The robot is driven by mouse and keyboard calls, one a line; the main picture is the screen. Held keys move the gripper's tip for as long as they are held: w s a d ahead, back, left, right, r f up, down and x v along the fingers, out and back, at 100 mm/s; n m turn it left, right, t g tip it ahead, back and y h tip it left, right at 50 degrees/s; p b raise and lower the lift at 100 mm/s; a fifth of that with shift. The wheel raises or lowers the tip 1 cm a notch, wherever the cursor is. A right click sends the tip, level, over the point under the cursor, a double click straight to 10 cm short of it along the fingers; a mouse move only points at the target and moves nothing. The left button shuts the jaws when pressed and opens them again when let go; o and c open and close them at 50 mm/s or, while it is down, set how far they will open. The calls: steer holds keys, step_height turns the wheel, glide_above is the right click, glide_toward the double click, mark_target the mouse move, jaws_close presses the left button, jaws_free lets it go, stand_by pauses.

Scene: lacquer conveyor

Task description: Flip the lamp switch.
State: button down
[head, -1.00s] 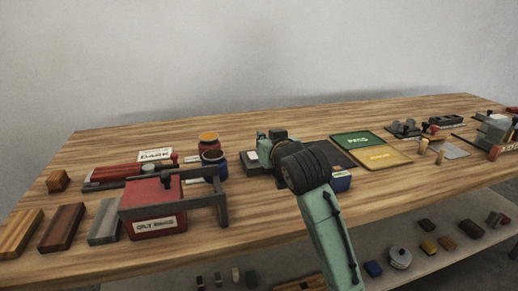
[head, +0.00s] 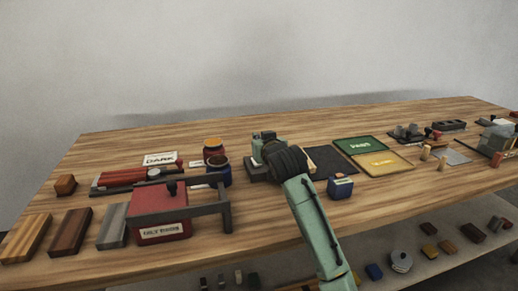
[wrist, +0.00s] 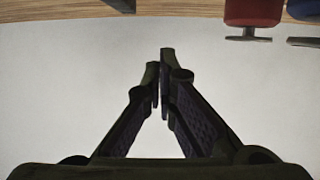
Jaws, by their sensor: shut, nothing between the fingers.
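I cannot pick out a lamp or its switch with certainty in either view. In the wrist view my gripper (wrist: 160,84) points up the picture, its two dark fingers drawn together at the tips with nothing between them. A pale plain surface lies behind the fingers. In the head view my green arm reaches over the middle of the bench (head: 270,220), and its dark wrist joint hides the fingertips. A small blue box (head: 340,188) stands just right of the arm.
Left of the arm are a red bin (head: 160,212) behind a grey frame, a blue jar (head: 218,172) and a "DARK" card (head: 160,158). Green (head: 359,145) and yellow (head: 383,163) trays lie to the right. A lower shelf (head: 440,262) holds several small blocks.

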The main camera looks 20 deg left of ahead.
step_height(320, 180, down, 4)
steer(key=shift+s+d+r+p, duration=0.1)
steer(key=shift+p, duration=0.2)
steer(key=shift+a+f, duration=0.2)
steer(key=shift+f, duration=0.3)
steer(key=shift+r, duration=0.1)
steer(key=shift+d, duration=0.1)
steer(key=r+p, duration=0.2)
steer(key=r, duration=0.1)
steer(key=r+p, duration=0.1)
steer(key=p, duration=0.1)
steer(key=shift+w+a+r, duration=0.25)
steer(key=shift+w+r, duration=0.1)
steer(key=shift+r, duration=0.05)
steer(key=b+v, duration=0.4)
steer(key=v, duration=0.5)
steer(key=shift+s+d+r, duration=0.2)
steer(key=shift+d+r, duration=0.05)
steer(key=shift+r, duration=0.1)
